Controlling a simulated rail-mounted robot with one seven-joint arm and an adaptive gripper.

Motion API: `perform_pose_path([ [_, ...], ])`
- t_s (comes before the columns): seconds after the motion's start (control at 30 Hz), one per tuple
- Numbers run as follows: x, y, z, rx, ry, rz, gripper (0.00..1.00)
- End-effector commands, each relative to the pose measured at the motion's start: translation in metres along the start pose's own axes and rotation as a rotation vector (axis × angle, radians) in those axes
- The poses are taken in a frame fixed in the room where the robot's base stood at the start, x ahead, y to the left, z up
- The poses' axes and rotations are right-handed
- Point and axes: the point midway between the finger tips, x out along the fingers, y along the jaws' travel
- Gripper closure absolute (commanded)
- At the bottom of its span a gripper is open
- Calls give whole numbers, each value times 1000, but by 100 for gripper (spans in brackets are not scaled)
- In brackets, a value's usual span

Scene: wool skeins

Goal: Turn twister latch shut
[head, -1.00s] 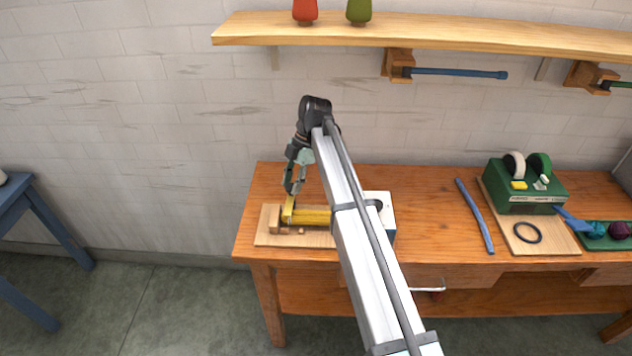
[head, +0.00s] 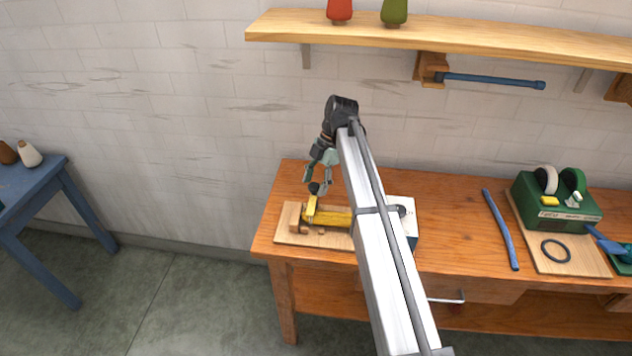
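The twister is on a wooden base board (head: 290,239) at the left end of the workbench, with a yellow body (head: 335,217) lying across it. At its left end is a raised yellow piece (head: 311,209), which looks like the latch. A dark knob (head: 314,188) shows at its top. My gripper (head: 317,184) points down right over the knob, with its fingers apart. Whether the fingers touch the knob is too small to tell. My arm hides part of the twister's right side.
A white box (head: 402,211) stands at the twister's right, partly behind my arm. A blue rod (head: 501,230) and a green machine (head: 556,205) are further right on the workbench (head: 455,215). A shelf (head: 460,43) is above. A blue table (head: 40,185) stands at left.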

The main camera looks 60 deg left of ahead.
Motion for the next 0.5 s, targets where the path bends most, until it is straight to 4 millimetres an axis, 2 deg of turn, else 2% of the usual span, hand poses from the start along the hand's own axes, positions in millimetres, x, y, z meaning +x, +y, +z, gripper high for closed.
perform_pose_path([
  [0.17,-5,1,0,0,0,2,39],
  [0.27,-14,1,0,0,-1,2,39],
  [0.5,-57,2,1,0,-1,3,39],
])
